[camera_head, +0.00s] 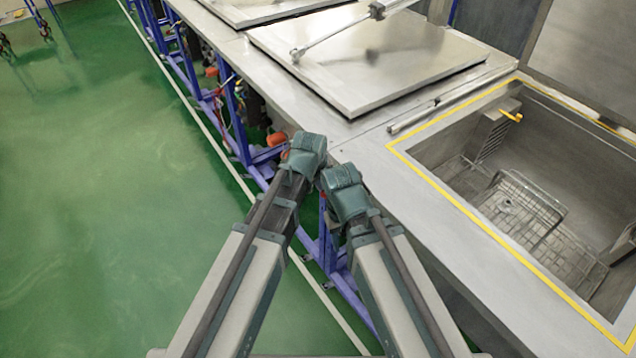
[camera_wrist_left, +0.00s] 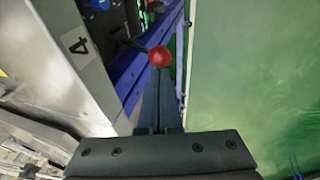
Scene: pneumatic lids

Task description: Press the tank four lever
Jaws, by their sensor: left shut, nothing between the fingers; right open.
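In the left wrist view, the tank four lever (camera_wrist_left: 159,57) shows as a round red knob on a dark rod beside the panel marked with a black 4 (camera_wrist_left: 78,45). My left gripper is shut and empty, and its fingertips (camera_wrist_left: 158,76) lie right at the knob in the picture; I cannot tell whether they touch. In the head view, my left gripper (camera_head: 305,152) is beside the steel counter's front edge, its fingers hidden. My right gripper (camera_head: 345,188) is just below and right of it, open, its fingers also hidden.
The steel counter (camera_head: 400,150) carries a closed lid (camera_head: 370,60). An open tank (camera_head: 520,190) with a yellow border and wire racks is at the right. Orange-red knobs (camera_head: 277,138) and blue frame legs (camera_head: 236,125) line the counter's front.

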